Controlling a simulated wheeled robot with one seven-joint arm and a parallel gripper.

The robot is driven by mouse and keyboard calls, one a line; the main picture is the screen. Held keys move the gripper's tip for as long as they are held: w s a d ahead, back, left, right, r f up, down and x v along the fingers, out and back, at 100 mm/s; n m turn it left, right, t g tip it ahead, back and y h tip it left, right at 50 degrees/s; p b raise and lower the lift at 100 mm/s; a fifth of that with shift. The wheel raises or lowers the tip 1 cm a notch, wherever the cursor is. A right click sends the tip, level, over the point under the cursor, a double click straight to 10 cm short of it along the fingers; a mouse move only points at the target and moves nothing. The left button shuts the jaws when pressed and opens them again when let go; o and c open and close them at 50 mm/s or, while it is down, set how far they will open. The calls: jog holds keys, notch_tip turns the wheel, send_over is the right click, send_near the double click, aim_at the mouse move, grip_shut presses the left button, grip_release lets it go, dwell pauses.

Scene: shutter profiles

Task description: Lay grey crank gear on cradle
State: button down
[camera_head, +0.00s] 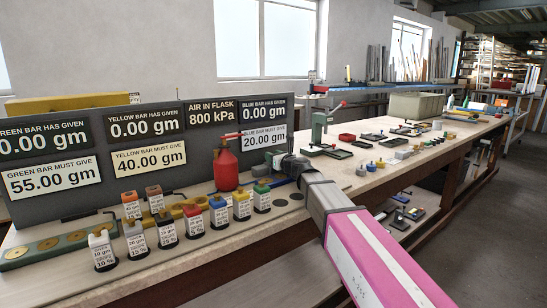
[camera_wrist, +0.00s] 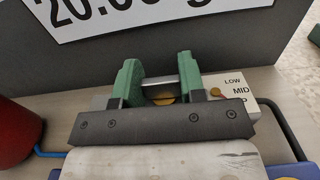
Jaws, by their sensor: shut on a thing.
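My gripper (camera_wrist: 158,82) has green fingers set on a dark bar in the wrist view. A small grey piece (camera_wrist: 160,80) spans the gap between them, and the fingers are shut on it. It may be the grey crank gear, but its full shape is hidden. A brass-coloured round part (camera_wrist: 164,98) shows just below it; I cannot tell whether the two touch. In the head view my gripper (camera_head: 284,163) is at the bench beside the right end of the dark sign board, partly hidden by my arm. I cannot make out the cradle with certainty.
A white plate marked LOW and MID (camera_wrist: 236,88) is right of the fingers. A red flask (camera_head: 226,165) stands left of my gripper. Several labelled small bottles (camera_head: 193,222) line the bench front. The dark board (camera_head: 190,150) rises behind. A green press (camera_head: 318,127) stands farther right.

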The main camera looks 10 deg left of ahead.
jog(key=c, duration=0.7)
grip_release()
jog(key=shift+s+d+f, duration=0.1)
jog(key=shift+s+f, duration=0.1)
jog(key=shift+f, duration=0.5)
jog(key=shift+r, duration=0.45)
jog(key=v, duration=1.1)
jog(key=shift+d+r, duration=0.2)
jog(key=shift+r, duration=0.2)
jog(key=shift+s+d, duration=0.1)
jog(key=shift+d, duration=0.1)
